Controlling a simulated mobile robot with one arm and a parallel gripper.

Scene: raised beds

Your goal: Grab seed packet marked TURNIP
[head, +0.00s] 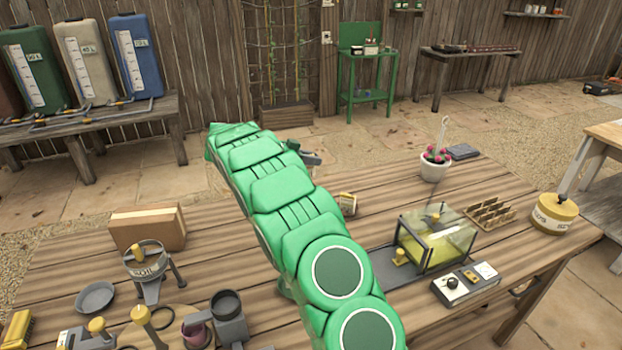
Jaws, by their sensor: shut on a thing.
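My green arm runs from the bottom middle up and left across the table and hides much of what lies behind it. A small dark and grey part at its right side, near the far table edge, looks like my gripper (308,156). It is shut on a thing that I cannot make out. A small packet with a yellow top (347,204) shows just right of the arm on the table. Its print is too small to read, so I cannot tell whether it is marked TURNIP. It appears apart from the grey part.

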